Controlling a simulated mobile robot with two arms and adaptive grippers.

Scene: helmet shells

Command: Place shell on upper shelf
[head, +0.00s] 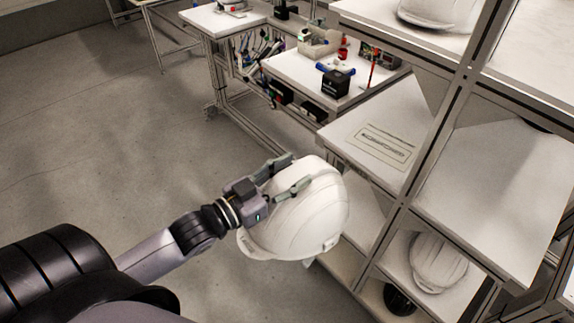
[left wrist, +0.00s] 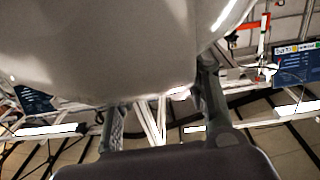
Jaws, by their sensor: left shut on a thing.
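A white helmet shell (head: 305,217) hangs in my left gripper (head: 290,174), in front of the shelf unit at the middle of the head view. The left gripper's fingers are shut on the shell's upper side. In the left wrist view the shell (left wrist: 110,45) fills the upper part, between the two fingers (left wrist: 160,115). Another white shell (head: 440,14) sits on the top shelf, cut off by the picture edge. A further white shell (head: 438,262) sits on a lower shelf. The shelf (head: 385,128) with a printed label is bare of shells. My right gripper is out of view.
Metal uprights (head: 440,135) divide the shelf unit into bays. The shelf bay (head: 490,185) right of the upright looks empty. A workbench (head: 290,75) with a black box and tools stands behind. The floor (head: 90,130) at left is clear.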

